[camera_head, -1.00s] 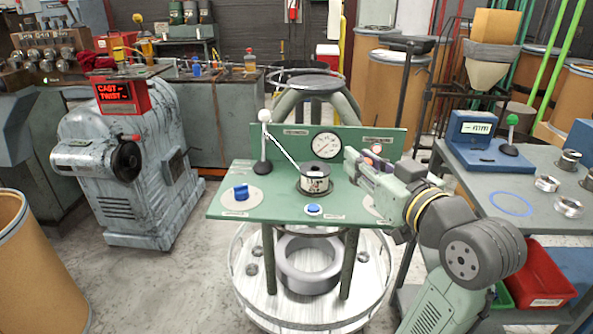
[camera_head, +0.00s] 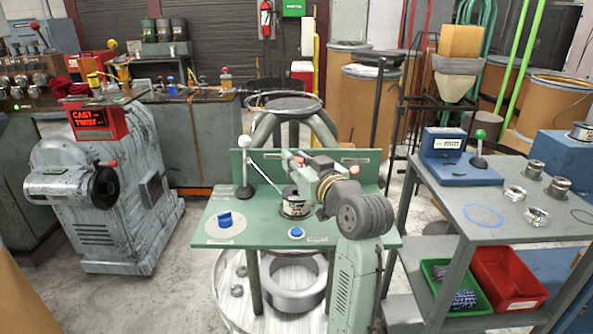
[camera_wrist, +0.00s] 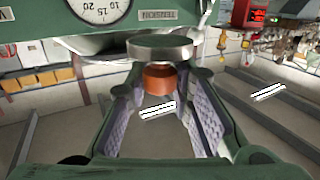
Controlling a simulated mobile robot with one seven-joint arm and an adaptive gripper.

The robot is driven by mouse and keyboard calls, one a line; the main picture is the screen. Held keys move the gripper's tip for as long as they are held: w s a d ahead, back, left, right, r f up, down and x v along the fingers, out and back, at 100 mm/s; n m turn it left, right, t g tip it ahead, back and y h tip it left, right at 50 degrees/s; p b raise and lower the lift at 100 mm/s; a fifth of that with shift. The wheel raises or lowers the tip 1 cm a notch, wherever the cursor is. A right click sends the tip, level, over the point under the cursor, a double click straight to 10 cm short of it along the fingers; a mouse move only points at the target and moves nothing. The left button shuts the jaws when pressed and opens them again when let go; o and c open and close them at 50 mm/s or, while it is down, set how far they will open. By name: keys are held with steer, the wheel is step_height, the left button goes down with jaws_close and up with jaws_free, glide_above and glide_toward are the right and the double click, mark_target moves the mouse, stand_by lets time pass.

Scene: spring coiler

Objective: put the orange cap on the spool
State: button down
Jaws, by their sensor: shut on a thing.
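The spool (camera_head: 295,205) stands upright on the green bench (camera_head: 262,232), silver-sided with a dark top, partly covered by my arm in the head view. My gripper (camera_head: 291,165) is above and behind the spool in that view. In the wrist view, my gripper (camera_wrist: 158,90) is shut on the orange cap (camera_wrist: 158,80), which shows between the fingertips. A grey round disc (camera_wrist: 160,48) lies just beyond the cap in that view. I cannot tell whether the cap touches anything.
A white-knobbed lever (camera_head: 244,165) stands left of the spool. A blue knob (camera_head: 225,219) and a blue button (camera_head: 297,233) are on the bench. A gauge (camera_wrist: 100,6) is behind. The grey side table (camera_head: 455,190) stands right.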

step_height(320, 180, down, 3)
steer(key=shift+w+f+p, duration=0.1)
steer(key=shift+f+p, duration=0.05)
steer(key=shift+p, duration=0.3)
steer(key=shift+f, duration=0.1)
steer(key=shift+f, duration=0.1)
steer(key=shift+f+b, duration=0.55)
steer(key=c, duration=1.4)
jaws_free()
